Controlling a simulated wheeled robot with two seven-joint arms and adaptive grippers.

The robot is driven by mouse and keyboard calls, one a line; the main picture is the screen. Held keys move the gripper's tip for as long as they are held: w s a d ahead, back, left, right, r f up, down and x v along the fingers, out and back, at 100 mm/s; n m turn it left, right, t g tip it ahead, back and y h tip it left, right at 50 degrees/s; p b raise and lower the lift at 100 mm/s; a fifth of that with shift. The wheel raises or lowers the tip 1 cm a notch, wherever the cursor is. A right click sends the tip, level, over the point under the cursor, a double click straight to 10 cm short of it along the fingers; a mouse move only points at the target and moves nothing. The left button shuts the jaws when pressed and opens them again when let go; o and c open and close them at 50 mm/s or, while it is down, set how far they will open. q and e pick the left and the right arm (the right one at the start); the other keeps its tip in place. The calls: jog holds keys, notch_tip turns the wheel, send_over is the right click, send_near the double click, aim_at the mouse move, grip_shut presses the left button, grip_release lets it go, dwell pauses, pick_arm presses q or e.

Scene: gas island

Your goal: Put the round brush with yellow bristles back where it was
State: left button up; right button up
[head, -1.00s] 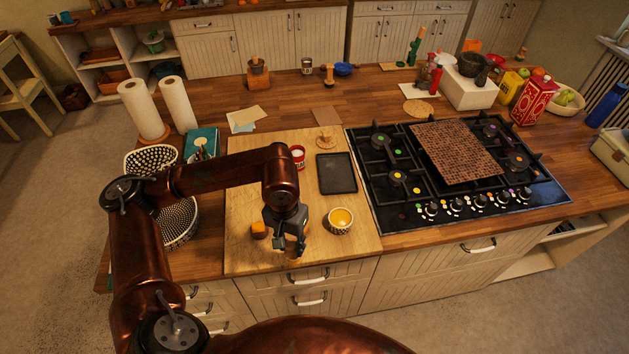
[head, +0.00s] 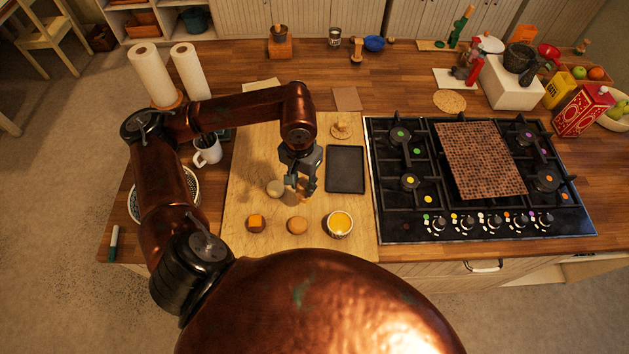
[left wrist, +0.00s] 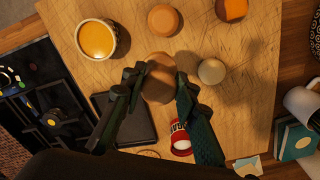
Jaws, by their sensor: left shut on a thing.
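My left gripper (head: 303,186) is over the wooden board (head: 250,155), left of the dark tray (head: 345,170). In the left wrist view its fingers (left wrist: 160,88) are closed around a brown rounded wooden thing (left wrist: 159,80), which fits the round brush. No yellow bristles show on it, and in the head view the fingers mostly hide it. I cannot tell whether it touches the board. A round wooden piece with a knob (head: 341,130) stands at the board's back edge. My right gripper is not in view.
On the board are a pale round thing (head: 275,188), an orange cube (head: 256,222), a brown round thing (head: 297,225) and a bowl with yellow contents (head: 340,223). A red can (left wrist: 180,138) shows in the left wrist view. The stove (head: 480,226) is right; a mug (head: 207,150) is left.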

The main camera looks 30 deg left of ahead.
pick_arm(q)
jog(key=w+f+p, duration=0.1)
jog(key=w+f, duration=0.1)
jog(key=f, duration=0.1)
jog(key=w+f+p, duration=0.1)
jog(key=w+f, duration=0.2)
jog(key=w+f+p, duration=0.1)
jog(key=w+f, duration=0.1)
jog(key=f, duration=0.1)
jog(key=shift+w+a+f, duration=0.15)
jog(key=shift+w+f, duration=0.1)
jog(key=shift+f, duration=0.05)
jog(key=shift+s+f, duration=0.1)
jog(key=shift+f, duration=0.3)
jog(key=o, duration=1.2)
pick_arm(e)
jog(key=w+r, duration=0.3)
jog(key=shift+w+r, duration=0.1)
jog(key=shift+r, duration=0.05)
pick_arm(q)
jog(key=shift+r, duration=0.1)
